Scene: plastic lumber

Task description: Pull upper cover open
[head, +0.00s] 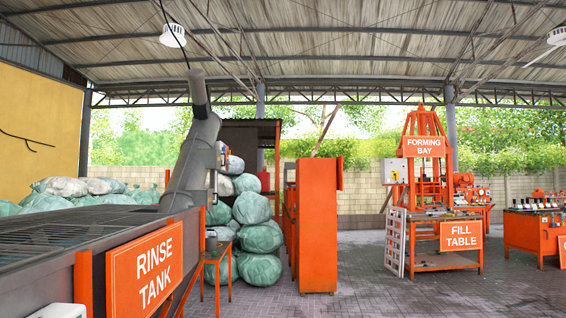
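Nothing in the head view can be clearly identified as the upper cover. A tall orange cabinet (317,225) stands upright near the middle, with a narrow orange piece sticking out at its upper right edge. A long grey rinse tank (60,232) with a grated top fills the left foreground and carries an orange "RINSE TANK" sign (146,271). A thick grey tube (193,150) slants up from its far end. Neither of my grippers is in view. A white part at the lower left edge is cut off and I cannot tell what it is.
Stacked green and white sacks (255,208) stand behind a small orange table (216,258). An orange fill table (445,240) with a white lattice panel (395,241) and a forming bay frame (424,150) stand at the right. The paved floor (400,295) at front right is clear.

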